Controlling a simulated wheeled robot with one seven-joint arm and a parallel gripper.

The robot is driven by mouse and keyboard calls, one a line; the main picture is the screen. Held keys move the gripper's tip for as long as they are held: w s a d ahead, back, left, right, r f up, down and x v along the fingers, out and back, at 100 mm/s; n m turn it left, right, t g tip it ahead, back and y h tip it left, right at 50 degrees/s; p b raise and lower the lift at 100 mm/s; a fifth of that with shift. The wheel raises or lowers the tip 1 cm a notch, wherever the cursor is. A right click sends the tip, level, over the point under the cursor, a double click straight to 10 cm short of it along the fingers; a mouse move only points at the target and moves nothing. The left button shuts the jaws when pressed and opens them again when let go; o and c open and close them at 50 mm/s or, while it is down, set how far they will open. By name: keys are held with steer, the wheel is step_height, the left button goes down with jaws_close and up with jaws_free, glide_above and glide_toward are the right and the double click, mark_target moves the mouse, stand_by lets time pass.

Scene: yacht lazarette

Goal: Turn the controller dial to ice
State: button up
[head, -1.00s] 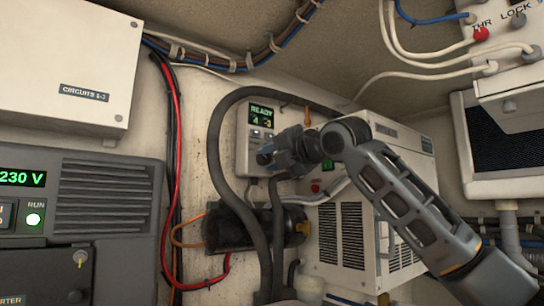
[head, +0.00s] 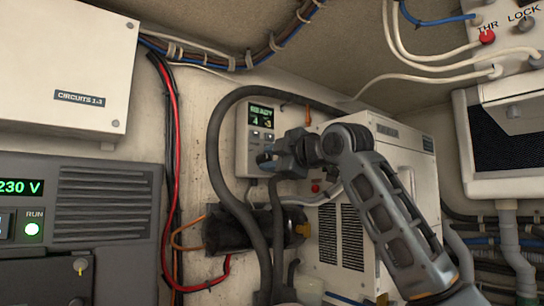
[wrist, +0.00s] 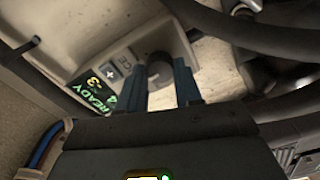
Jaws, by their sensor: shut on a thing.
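The controller (head: 241,130) is a light box on the back wall with a green lit display (head: 261,116). In the wrist view the display (wrist: 97,97) reads READY with figures 4 and -3. The dial (wrist: 159,70) is a dark round knob on the controller's face, beside a plus button (wrist: 111,72) and a partly covered label ending in "CE". My gripper (wrist: 170,82) is shut on the dial, one blue-grey finger on each side. In the head view my gripper (head: 268,158) reaches the controller's lower part and hides the dial. The dial's pointer cannot be made out.
A thick black hose (head: 215,165) loops close around the controller's left side. A white vented unit (head: 345,235) stands to the right behind my arm. Red and black cables (head: 172,150) run down the wall. A dark cylinder (head: 228,230) sits below.

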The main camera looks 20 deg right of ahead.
steer(key=m+p, duration=0.1)
steer(key=m, duration=0.4)
steer(key=shift+f+m, duration=0.15)
steer(key=shift+m, duration=0.15)
stand_by(0.4)
steer(key=o, duration=1)
steer(key=shift+o, duration=0.2)
steer(key=b+v, duration=0.2)
steer(key=v, duration=0.5)
steer(key=shift+s, duration=0.35)
steer(key=shift+d, duration=0.2)
